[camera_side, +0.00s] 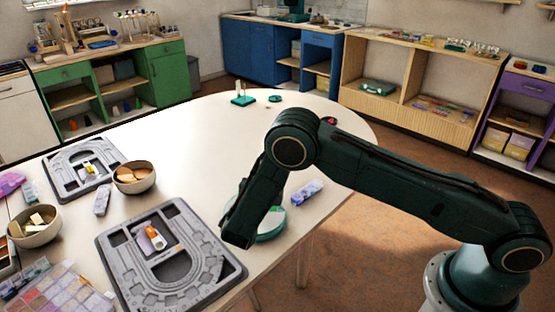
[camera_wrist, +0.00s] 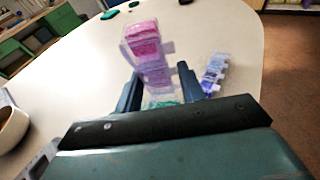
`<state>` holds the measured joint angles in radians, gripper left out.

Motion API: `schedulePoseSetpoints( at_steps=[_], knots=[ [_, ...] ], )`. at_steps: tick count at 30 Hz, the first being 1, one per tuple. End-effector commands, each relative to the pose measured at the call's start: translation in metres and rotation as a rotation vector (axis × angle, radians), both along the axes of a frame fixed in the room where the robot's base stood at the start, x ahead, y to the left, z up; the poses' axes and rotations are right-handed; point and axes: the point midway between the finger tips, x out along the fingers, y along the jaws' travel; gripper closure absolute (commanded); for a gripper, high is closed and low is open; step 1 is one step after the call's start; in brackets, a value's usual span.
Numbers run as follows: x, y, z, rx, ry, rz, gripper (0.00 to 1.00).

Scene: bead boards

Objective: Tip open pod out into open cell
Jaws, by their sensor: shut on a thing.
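My gripper (camera_wrist: 158,82) is shut on a clear plastic pod (camera_wrist: 145,48) in the wrist view. The pod rises between the two dark fingers, with bright pink beads in its far part and a paler pink-lilac part nearer me. A small clear tab sticks out on its right side; I cannot tell which lid is open. In the side view my forearm hides the fingers and the pod, over the table beside a green-rimmed round dish (camera_side: 272,232). A clear sorting box with coloured cells (camera_side: 62,292) lies at the lower left; I cannot make out which cell is open.
A grey bead board (camera_side: 120,238) lies left of my arm, another (camera_side: 62,185) farther back. Wooden-filled bowls (camera_side: 150,184) (camera_side: 50,234) stand at left. A blue-purple pod strip (camera_side: 307,192) lies near the right table edge. The table's back middle is mostly clear.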

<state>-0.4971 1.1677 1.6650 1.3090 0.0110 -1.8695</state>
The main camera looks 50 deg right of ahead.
Motion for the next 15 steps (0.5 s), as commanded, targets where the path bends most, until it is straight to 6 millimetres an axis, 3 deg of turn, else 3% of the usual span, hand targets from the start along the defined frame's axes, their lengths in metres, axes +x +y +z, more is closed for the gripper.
schedulePoseSetpoints(
  at_steps=[7, 15],
  knots=[
    [0.0, 0.0, 0.008, 0.0, -0.002, -0.001, 0.78],
    [0.0, 0.0, 0.032, 0.0, -0.002, 0.0, 0.78]
  ],
)
